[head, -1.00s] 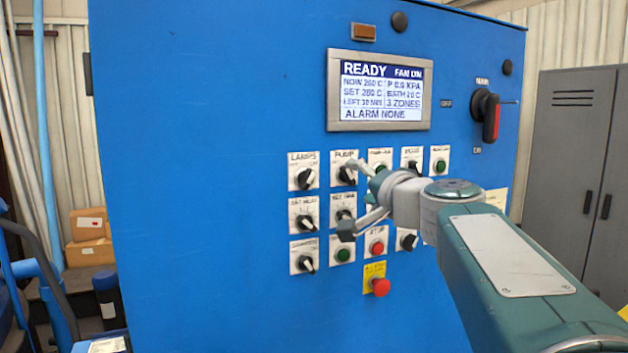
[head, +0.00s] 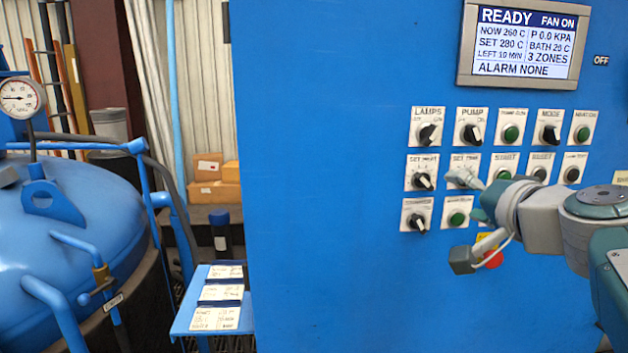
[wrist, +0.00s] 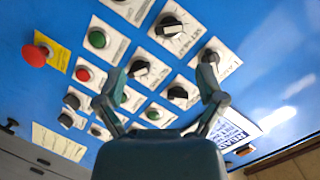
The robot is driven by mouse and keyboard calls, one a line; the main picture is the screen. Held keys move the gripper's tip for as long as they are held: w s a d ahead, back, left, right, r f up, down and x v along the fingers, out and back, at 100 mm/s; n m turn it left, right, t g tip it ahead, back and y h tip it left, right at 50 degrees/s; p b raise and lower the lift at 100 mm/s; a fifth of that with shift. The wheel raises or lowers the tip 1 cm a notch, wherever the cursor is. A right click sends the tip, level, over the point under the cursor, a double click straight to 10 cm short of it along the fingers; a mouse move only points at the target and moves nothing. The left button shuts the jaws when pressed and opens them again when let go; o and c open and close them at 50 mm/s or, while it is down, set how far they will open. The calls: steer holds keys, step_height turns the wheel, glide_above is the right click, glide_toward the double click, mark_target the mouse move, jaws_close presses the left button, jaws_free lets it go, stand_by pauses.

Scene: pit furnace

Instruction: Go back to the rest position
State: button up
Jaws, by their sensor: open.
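My gripper (head: 462,220) is open and empty in front of the blue control cabinet (head: 320,200), with its fingers spread over the lower rows of knobs and buttons. In the wrist view my gripper (wrist: 160,92) also shows open, with nothing between its fingertips; black selector knobs lie beyond it. I cannot tell the exact gap between the fingers and the panel. The display (head: 525,42) reads READY, FAN ON, NOW 260 C, SET 280 C and ALARM NONE. The LAMPS knob (head: 428,132) and PUMP knob (head: 472,132) are in the top row.
A blue furnace vessel (head: 70,225) with a pressure gauge (head: 18,98) stands at the left. A small blue shelf (head: 190,312) with labelled cards sits beside the cabinet. Cardboard boxes (head: 215,180) are behind. The red button (wrist: 36,56) is near my gripper's side. The cabinet's left face is bare.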

steer(key=s+a+f+n+g, duration=0.3)
steer(key=s+a+f, duration=0.15)
steer(key=f, duration=0.35)
steer(key=s+a+f+n+g, duration=0.25)
steer(key=s+a+f, duration=0.2)
steer(key=f, duration=0.25)
steer(key=s+f+n+g+h, duration=0.2)
steer(key=s+f+n+g, duration=0.1)
steer(key=s+f, duration=0.4)
step_height(320, 180, down, 4)
steer(key=shift+s+r+g, duration=0.1)
steer(key=shift+s+g, duration=0.2)
steer(key=shift+g, duration=0.35)
steer(key=shift+c, duration=0.3)
